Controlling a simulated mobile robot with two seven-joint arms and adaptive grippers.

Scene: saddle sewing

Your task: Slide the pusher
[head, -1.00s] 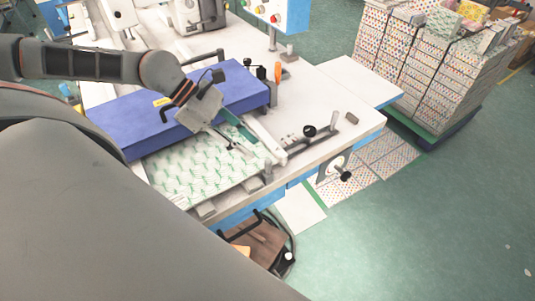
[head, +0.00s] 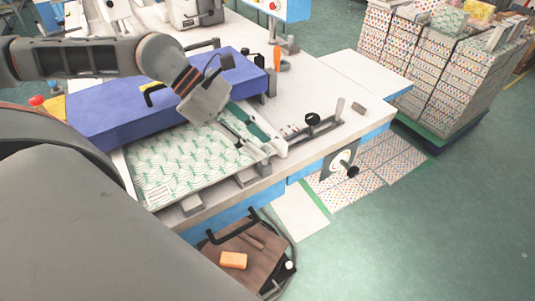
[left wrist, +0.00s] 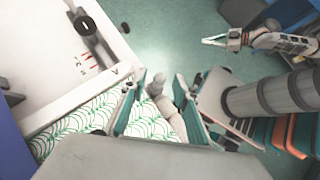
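A dark bar with a round black knob (head: 312,119) lies on the white machine table, right of the paper stack. The knob also shows at the upper left of the left wrist view (left wrist: 83,25). I cannot tell for sure which part is the pusher. My left gripper (head: 247,137) is low over the right edge of the green-patterned sheets (head: 185,165), left of the knob and apart from it. Its teal-padded fingers (left wrist: 160,105) are spread. A pale rounded part shows between them; whether they touch it is unclear. My right gripper (left wrist: 222,41) shows small in the left wrist view, away from the table.
A long blue cover (head: 120,113) stands behind the sheets, close to my left forearm. A handwheel (head: 346,164) juts from the table's front. A brown stool (head: 245,246) with an orange block (head: 233,260) stands below. Strapped stacks (head: 430,75) stand at right.

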